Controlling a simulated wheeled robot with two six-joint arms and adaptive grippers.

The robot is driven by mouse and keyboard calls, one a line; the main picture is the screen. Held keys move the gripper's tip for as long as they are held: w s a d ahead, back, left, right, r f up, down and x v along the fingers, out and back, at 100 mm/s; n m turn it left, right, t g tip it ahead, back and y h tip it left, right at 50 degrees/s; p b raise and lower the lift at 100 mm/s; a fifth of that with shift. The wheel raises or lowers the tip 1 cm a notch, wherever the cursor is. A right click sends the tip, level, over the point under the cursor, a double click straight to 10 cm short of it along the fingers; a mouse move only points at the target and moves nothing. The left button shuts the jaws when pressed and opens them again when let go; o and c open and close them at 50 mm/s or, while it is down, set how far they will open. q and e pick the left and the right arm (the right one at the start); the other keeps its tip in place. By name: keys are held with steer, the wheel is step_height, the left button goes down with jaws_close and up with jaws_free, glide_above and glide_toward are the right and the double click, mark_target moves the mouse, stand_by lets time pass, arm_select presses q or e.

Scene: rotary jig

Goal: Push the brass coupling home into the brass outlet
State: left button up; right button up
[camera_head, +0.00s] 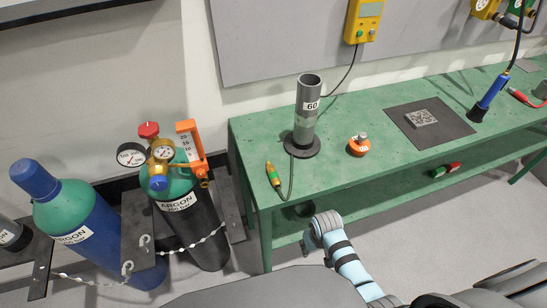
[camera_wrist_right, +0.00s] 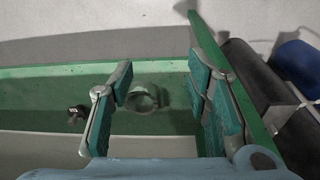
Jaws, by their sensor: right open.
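A brass coupling (camera_head: 273,174) with a green band lies on the green bench top near its left front edge, with a dark hose running from it over the edge. On the black argon cylinder, the regulator and orange flowmeter carry a small outlet (camera_head: 203,174) at lower right, too small to tell its bore. The coupling and outlet are apart. My right gripper (camera_wrist_right: 160,80) is open, its teal pads parted with nothing between them. In the head view my light-blue right arm reaches up to the front of the bench, below and right of the coupling. My left gripper is not seen.
A grey tube stand (camera_head: 305,115), an orange round item (camera_head: 359,145) and a dark mat (camera_head: 430,123) are on the bench (camera_head: 330,175). A blue argon cylinder (camera_head: 90,235) stands chained left of the black one (camera_head: 195,230). A round ring (camera_wrist_right: 142,98) shows beyond my right fingers.

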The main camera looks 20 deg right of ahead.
arm_select(q)
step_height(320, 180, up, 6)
steer(key=p, duration=0.4)
arm_select(e)
steer(key=w+a+r, duration=0.1)
steer(key=w+r, duration=0.2)
steer(key=r, duration=0.7)
steer(key=w+a+r, duration=0.1)
steer(key=w+r, duration=0.2)
steer(key=r, duration=0.6)
step_height(320, 180, up, 14)
steer(key=f+g, duration=0.1)
steer(key=g, duration=0.1)
glide_above(273, 173)
steer(key=shift+n, duration=0.4)
step_height(273, 173, down, 13)
steer(key=b, duration=0.4)
steer(key=shift+b, duration=0.4)
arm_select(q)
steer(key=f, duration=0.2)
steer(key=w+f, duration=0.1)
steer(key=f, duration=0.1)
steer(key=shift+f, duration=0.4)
arm_select(e)
jaws_close()
